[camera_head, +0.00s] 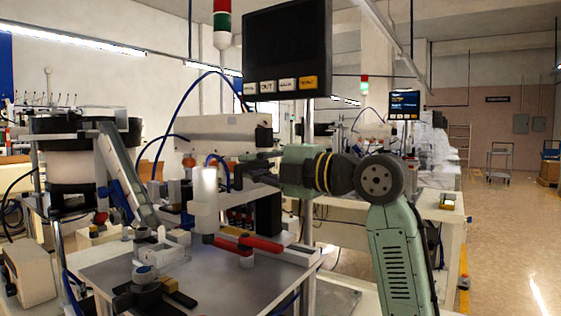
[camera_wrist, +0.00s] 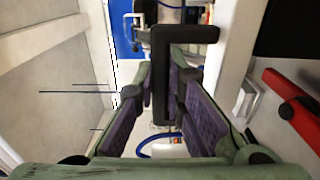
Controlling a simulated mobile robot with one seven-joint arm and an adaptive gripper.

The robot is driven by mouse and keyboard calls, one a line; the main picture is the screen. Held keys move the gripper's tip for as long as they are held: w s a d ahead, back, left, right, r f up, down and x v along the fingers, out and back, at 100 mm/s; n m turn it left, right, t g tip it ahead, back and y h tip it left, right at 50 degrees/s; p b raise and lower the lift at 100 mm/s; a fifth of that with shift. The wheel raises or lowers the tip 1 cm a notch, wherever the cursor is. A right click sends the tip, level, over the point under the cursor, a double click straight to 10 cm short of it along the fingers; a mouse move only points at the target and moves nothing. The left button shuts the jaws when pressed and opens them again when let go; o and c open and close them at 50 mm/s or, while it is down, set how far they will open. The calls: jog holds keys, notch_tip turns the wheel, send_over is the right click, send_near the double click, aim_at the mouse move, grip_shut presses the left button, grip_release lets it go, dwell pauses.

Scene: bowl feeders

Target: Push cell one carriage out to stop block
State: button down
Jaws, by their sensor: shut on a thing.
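My gripper (camera_head: 254,172) reaches in from the right above the near work table. In the wrist view its two purple-padded fingers (camera_wrist: 163,90) are shut on a black, bracket-shaped handle (camera_wrist: 183,35), whose bar lies between them. In the head view the handle is a small dark shape at the fingertips, partly hidden. Just left of the fingertips stands a white upright block (camera_head: 205,190). Red bars (camera_head: 232,244) lie below it over the table. I cannot tell for sure which parts are the carriage and the stop block.
The grey table plate (camera_head: 215,285) has open room at its front. A bowl feeder (camera_head: 75,150) with a sloping chute (camera_head: 125,170) stands at left. A screen with buttons (camera_head: 287,55) hangs above my gripper. A red lever (camera_wrist: 290,100) shows right in the wrist view.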

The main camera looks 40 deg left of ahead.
jog(key=a+p, duration=0.5)
jog(key=a, duration=1)
jog(key=shift+s, duration=0.4)
jog(key=shift+a+r, duration=0.15)
jog(key=c, duration=1.9)
grip_release()
jog(key=shift+s+a, duration=0.1)
jog(key=shift+a, duration=0.2)
jog(key=shift+o, duration=1.3)
jog(key=shift+d, duration=0.15)
jog(key=d, duration=1.2)
jog(key=shift+w, duration=0.4)
